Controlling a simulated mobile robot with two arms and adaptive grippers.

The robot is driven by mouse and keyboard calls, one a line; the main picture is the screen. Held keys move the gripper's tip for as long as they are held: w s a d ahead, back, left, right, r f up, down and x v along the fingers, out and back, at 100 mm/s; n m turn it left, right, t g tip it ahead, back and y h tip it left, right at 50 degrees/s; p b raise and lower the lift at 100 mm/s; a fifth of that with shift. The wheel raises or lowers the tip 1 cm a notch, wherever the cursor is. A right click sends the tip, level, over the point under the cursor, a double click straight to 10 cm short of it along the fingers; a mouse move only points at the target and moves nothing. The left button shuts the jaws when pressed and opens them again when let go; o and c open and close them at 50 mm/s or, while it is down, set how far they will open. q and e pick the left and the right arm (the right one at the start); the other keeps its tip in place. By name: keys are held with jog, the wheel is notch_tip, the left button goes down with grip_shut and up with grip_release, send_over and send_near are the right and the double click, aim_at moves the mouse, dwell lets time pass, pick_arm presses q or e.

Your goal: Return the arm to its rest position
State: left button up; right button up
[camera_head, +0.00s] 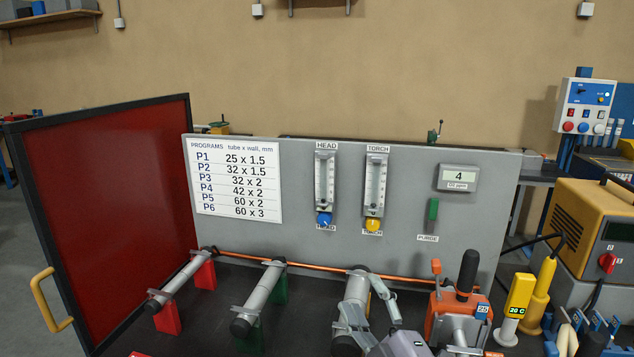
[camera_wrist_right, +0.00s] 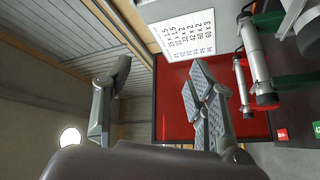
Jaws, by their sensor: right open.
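My right gripper (camera_head: 366,302) shows at the bottom centre of the head view, in front of the grey panel (camera_head: 480,235). It is open, with its fingers over or in front of a tube (camera_head: 357,287) there; I cannot tell the gap. In the right wrist view the two fingers (camera_wrist_right: 160,78) are spread apart with nothing between them. Beyond them show the red screen (camera_wrist_right: 178,118) and the white program chart (camera_wrist_right: 186,45). My left gripper is not in view.
Grey tubes on red supports (camera_head: 204,276) and green supports (camera_head: 280,286) stand on the dark bench. An orange tool (camera_head: 446,316) with a black handle is close right of my right gripper. A yellow-topped gauge (camera_head: 517,296) and yellow torch (camera_head: 541,290) stand further right.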

jog(key=s+d+f+m+g+h, duration=0.2)
jog(key=s+d+f+m+g, duration=0.15)
jog(key=f, duration=0.35)
jog(key=s+d+f+m+g+h, duration=0.2)
jog(key=s+d+f+m, duration=0.15)
jog(key=f, duration=0.35)
jog(key=s+d+f+m+g+h, duration=0.2)
jog(key=s+d+f+m+g, duration=0.1)
jog(key=s+f, duration=0.3)
jog(key=s+d+f+m+g, duration=0.1)
jog(key=s+f+m+g, duration=0.1)
jog(key=s+f+g, duration=0.45)
jog(key=s+d+f+m+g, duration=0.1)
jog(key=s+f+m, duration=0.15)
jog(key=s, duration=0.75)
notch_tip(320, 180, down, 26)
jog(key=g, duration=0.1)
jog(key=s+d+f+n+g, duration=0.1)
jog(key=s+d+f, duration=0.2)
jog(key=s+f, duration=1.3)
jog(key=shift+s+f+h, duration=0.3)
jog(key=shift+s+f, duration=0.05)
jog(key=shift+s, duration=0.6)
